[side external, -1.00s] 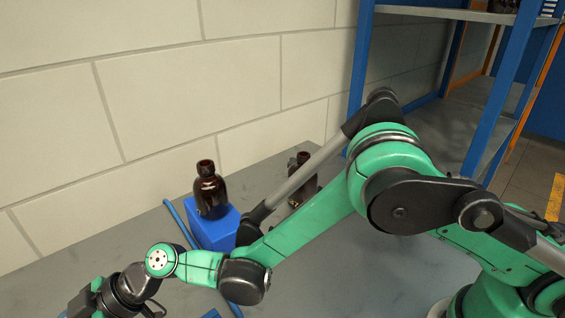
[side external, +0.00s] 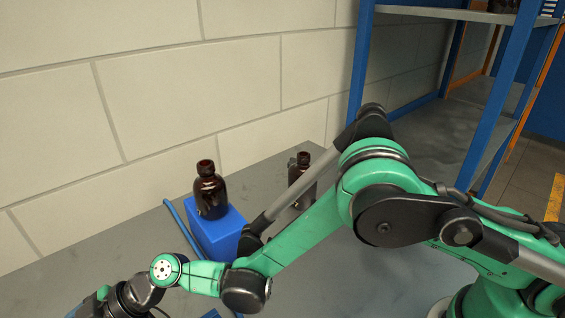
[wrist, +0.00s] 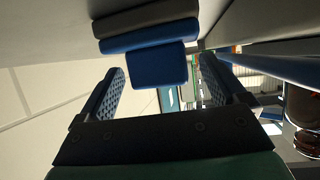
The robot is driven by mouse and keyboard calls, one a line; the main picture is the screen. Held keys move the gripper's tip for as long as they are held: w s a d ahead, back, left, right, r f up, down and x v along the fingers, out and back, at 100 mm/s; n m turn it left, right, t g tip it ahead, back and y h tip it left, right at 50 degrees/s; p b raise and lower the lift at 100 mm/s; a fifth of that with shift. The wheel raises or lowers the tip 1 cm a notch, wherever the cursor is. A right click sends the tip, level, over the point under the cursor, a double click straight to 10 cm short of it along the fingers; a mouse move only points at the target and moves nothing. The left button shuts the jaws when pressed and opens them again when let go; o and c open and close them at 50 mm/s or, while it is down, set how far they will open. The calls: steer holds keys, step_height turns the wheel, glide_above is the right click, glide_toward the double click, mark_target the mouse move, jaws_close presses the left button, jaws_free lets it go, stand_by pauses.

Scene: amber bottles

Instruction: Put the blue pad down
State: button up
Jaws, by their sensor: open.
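No finger is seen pressing on the pad; whether the pad rests on anything is unclear. In the side view only my wrist shows at the lower left edge; the fingers and this pad cannot be made out there.
In the side view an amber bottle (side external: 210,190) stands on a blue block (side external: 222,236). Another bottle (side external: 301,172) stands behind my arm. A thin blue strip (side external: 180,224) lies on the grey table (side external: 90,262). A blue-framed shelf (side external: 495,100) is at right.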

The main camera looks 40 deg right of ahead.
steer(key=s+d+r+m+t+h, duration=0.1)
steer(key=d+r+m+h, duration=0.2)
steer(key=d, duration=0.8)
steer(key=s+d+r+m+t+h, duration=0.1)
steer(key=d+r+m, duration=0.4)
steer(key=d, duration=0.5)
steer(key=s+d+r+m+t+h, duration=0.2)
steer(key=d+r+m+h, duration=0.1)
steer(key=d, duration=0.8)
steer(key=shift+d+r+m+h, duration=0.3)
steer(key=shift+r+m+h, duration=0.15)
steer(key=shift+h, duration=0.65)
steer(key=shift+o, duration=0.3)
steer(key=s+d+m+h, duration=0.3)
steer(key=s+d+m, duration=0.1)
steer(key=d, duration=0.3)
steer(key=shift+s+d+f+t+h, duration=0.2)
steer(key=shift+t+h, duration=0.1)
steer(key=shift+t, duration=0.1)
